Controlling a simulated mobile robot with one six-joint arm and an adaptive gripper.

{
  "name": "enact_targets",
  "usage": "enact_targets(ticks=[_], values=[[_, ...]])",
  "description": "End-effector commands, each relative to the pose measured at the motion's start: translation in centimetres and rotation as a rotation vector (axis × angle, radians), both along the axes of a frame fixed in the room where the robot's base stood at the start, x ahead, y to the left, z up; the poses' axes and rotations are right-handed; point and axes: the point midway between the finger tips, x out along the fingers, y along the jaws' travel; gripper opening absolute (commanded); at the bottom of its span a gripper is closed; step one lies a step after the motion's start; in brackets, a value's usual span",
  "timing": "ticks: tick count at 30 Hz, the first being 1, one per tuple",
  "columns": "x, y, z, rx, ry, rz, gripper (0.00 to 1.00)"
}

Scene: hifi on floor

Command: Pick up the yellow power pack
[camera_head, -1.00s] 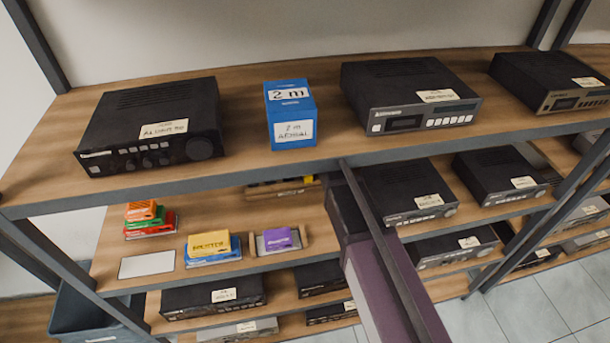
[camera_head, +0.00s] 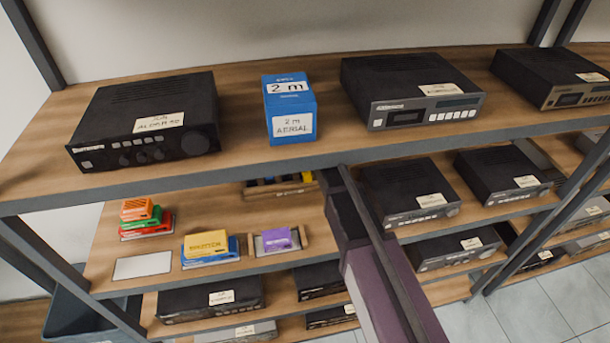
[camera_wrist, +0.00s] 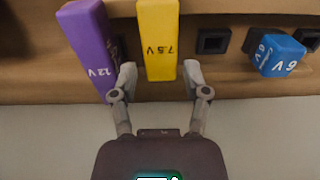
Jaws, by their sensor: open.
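The yellow power pack (camera_wrist: 158,36), marked 7.5 V, shows at the top middle of the wrist view, end toward me, in a wooden holder. My gripper (camera_wrist: 160,78) is open, with one fingertip on each side of the pack's near end. A gap shows on the right; the left fingertip is close to the purple pack (camera_wrist: 88,42), marked 12 V, which leans to the left. I cannot tell whether the fingers touch anything. In the head view the holder (camera_head: 275,191) is partly hidden under the upper shelf, and my gripper is hidden there.
A blue pack (camera_wrist: 277,54) lies tilted to the right, beside empty dark square sockets (camera_wrist: 213,41). The upper shelf (camera_head: 235,150) overhangs the holder. A separate yellow box (camera_head: 206,243) sits on a blue one on the lower shelf, near a purple box (camera_head: 277,238).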

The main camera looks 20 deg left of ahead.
Motion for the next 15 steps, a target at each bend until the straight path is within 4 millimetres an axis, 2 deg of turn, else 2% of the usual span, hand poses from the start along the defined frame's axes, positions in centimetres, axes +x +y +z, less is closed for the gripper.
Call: enact_targets(ticks=[1,6,15], values=[[-0.1,0.0,-0.8,0.000,0.000,0.000,0.60],[-0.2,0.0,-2.1,0.000,0.000,0.000,0.60],[-0.2,0.1,-3.5,0.000,0.000,0.001,0.60]])
